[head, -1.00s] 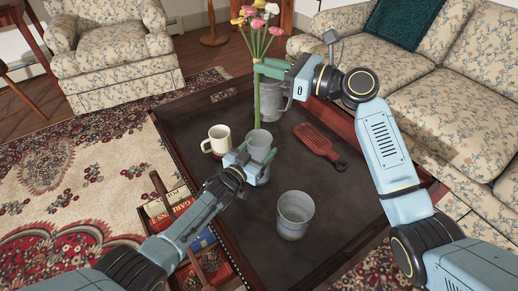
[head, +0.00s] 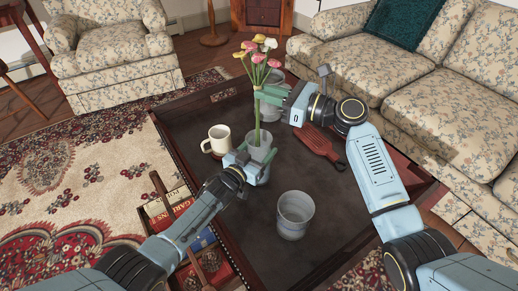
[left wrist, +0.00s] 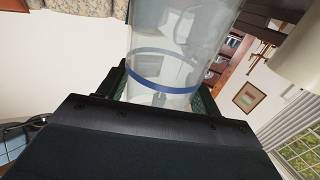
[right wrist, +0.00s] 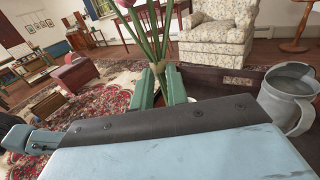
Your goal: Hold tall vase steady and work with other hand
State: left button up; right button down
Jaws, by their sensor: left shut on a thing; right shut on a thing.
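The tall vase (head: 261,153) is clear glass and stands upright on the dark table. My left gripper (head: 247,165) is shut on its lower part. In the left wrist view the vase (left wrist: 180,55) rises between the fingers and shows a blue band. My right gripper (head: 262,96) is shut on the green stems of a bunch of flowers (head: 261,65) with pink, yellow and white heads. The bunch is upright above the vase, and its stems reach down to the vase mouth. I cannot tell how far they go inside. The stems (right wrist: 152,45) also show in the right wrist view.
A grey metal pitcher (right wrist: 287,95) stands behind the vase. A wooden caddy with books (head: 178,203) is at the lower left.

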jog(key=shift+f, duration=0.35)
jog(key=c, duration=1.3)
grip_release()
jog(key=v, duration=1.2)
